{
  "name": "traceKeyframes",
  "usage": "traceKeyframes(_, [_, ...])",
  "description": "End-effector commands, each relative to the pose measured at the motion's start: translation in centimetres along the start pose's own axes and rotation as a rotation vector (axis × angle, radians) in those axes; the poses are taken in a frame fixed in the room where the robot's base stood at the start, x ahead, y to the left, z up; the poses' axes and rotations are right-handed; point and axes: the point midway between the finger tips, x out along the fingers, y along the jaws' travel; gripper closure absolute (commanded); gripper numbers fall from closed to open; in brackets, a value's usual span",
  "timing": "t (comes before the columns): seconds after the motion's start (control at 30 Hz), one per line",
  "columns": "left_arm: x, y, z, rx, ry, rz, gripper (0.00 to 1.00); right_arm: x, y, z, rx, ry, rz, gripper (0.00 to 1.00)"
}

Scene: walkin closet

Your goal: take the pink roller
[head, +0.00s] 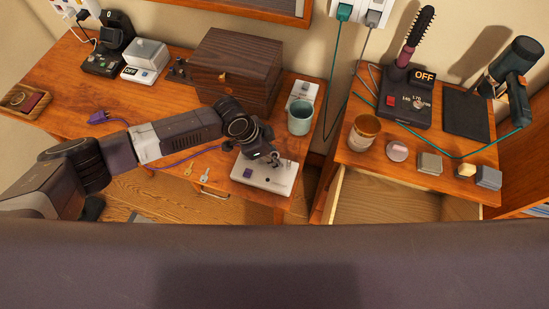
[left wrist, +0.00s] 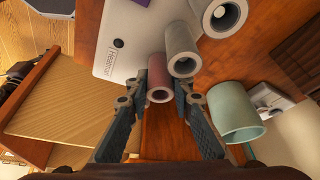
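The pink roller (left wrist: 159,88), a dull reddish hollow cylinder, stands at the edge of the white heater base (left wrist: 118,40) in the left wrist view. My left gripper (left wrist: 162,90) has its two fingers apart, one on each side of this roller. Whether the fingers touch it I cannot tell. Two grey rollers, one nearer (left wrist: 181,52) and one farther (left wrist: 222,17), stand in a row beside it. In the head view my left gripper (head: 272,156) is over the white base (head: 265,178) and hides the pink roller. My right gripper is not in view.
A teal cup (head: 299,117) stands close to the right of my left gripper. A dark wooden box (head: 237,72) is behind it. Keys (head: 205,177) lie to the left. An open drawer (head: 385,198) is at the right, below a table with a brown jar (head: 364,133).

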Motion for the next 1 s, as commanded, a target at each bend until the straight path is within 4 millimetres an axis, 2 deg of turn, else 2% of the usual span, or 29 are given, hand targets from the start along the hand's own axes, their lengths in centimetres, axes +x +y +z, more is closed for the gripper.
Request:
traceKeyframes(0.1, [0.0, 0.0, 0.0, 0.000, 0.000, 0.000, 1.00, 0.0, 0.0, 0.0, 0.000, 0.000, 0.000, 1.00])
traceKeyframes(0.37, [-0.1, 0.0, 0.0, 0.000, 0.000, 0.000, 1.00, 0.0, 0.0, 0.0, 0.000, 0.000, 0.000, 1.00])
traceKeyframes(0.57, [-1.1, -0.1, -0.5, -0.001, 0.002, -0.001, 1.00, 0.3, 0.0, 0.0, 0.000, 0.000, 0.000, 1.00])
traceKeyframes(0.77, [-3.7, -0.1, -1.6, 0.001, 0.004, -0.002, 1.00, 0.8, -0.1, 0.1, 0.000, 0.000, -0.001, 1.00])
traceKeyframes(1.0, [-9.0, -0.2, -3.8, 0.003, 0.004, -0.005, 1.00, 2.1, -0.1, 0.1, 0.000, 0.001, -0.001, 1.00])
